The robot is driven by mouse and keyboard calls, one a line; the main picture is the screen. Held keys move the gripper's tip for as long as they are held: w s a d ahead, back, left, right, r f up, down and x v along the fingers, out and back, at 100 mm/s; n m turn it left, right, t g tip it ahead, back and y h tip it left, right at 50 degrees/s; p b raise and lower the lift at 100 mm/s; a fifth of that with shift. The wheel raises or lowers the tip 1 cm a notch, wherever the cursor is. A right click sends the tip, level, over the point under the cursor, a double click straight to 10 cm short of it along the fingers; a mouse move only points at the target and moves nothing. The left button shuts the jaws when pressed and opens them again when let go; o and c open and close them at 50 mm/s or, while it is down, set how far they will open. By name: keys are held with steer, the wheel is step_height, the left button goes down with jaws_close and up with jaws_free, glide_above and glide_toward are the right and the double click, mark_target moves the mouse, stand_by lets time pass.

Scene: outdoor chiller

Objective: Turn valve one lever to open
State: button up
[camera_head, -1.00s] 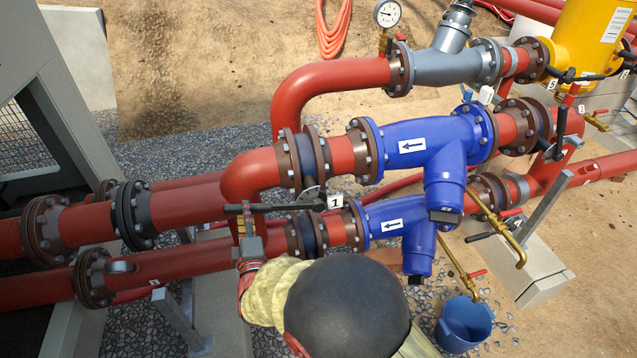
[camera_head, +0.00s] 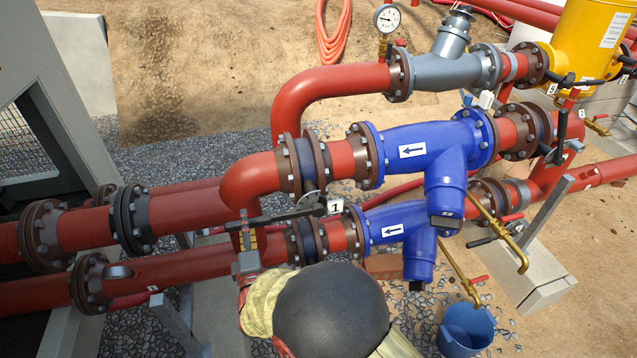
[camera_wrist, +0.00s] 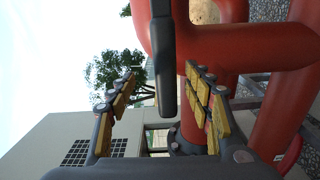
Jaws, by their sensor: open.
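Valve one's black lever (camera_head: 275,217) runs leftward from the valve on the pipe, beside the white "1" tag (camera_head: 335,207). The lever lies nearly along the pipe, its left end slightly lower in the picture. My gripper (camera_head: 245,235) is at the left end of the lever, with its fingers around that end. In the wrist view, my gripper (camera_wrist: 160,75) is open, with yellow-padded fingers on either side of the black lever (camera_wrist: 166,50). Gaps show between the lever and both fingers. My arm hides part of the lower pipe in the head view.
Red pipes (camera_head: 185,200) lie close around my gripper. Blue strainers (camera_head: 410,150) stand to the right, with brass drain pipes (camera_head: 500,230) and a blue bucket (camera_head: 468,328) beyond. A grey cabinet (camera_head: 60,120) stands at left. Open sandy ground lies behind.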

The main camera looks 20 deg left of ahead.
steer(key=shift+o, duration=1)
steer(key=p+v, duration=0.1)
steer(key=v, duration=0.6)
steer(key=shift+s, duration=0.1)
